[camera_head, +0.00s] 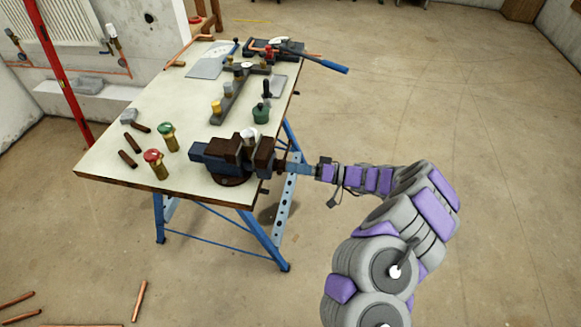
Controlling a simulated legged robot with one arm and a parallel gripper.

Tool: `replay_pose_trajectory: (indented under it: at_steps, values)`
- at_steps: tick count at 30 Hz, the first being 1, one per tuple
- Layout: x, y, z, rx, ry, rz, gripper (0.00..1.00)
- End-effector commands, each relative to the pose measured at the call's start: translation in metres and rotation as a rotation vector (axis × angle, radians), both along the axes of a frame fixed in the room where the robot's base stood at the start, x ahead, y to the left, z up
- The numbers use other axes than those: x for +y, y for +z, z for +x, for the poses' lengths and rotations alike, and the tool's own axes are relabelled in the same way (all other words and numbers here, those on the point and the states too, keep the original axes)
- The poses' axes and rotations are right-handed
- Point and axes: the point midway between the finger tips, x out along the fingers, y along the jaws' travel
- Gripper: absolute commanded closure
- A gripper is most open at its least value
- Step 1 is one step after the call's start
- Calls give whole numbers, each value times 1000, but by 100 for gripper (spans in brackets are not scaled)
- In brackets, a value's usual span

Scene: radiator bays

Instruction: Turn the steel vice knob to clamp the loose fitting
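A dark blue vice (212,154) with brown jaws is mounted at the near right corner of the workbench. A pale fitting (249,135) stands up between its jaws; whether it is held tight cannot be seen. My gripper (288,167) reaches in from the right to the vice's right end, where the steel knob would be. The knob is too small and too covered to make out. The gripper's fingers are small and blurred against the vice, so whether they are open or closed on the knob cannot be told.
The workbench (108,162) holds brass valves with red (155,164) and green (168,137) caps, a hammer (134,121), a green pot (261,113) and a blue-handled tool (318,63). Copper pipes (139,300) lie on the floor. The floor at right is clear.

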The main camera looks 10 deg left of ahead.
Motion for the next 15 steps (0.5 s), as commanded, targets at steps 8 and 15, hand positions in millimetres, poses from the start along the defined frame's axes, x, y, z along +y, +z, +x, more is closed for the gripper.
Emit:
replay_pose_trajectory:
  at_steps: [8, 15]
  values:
    - [0, 0, 0, 0, 0, 0, 100]
    - [0, 0, 0, 7, 0, 0, 100]
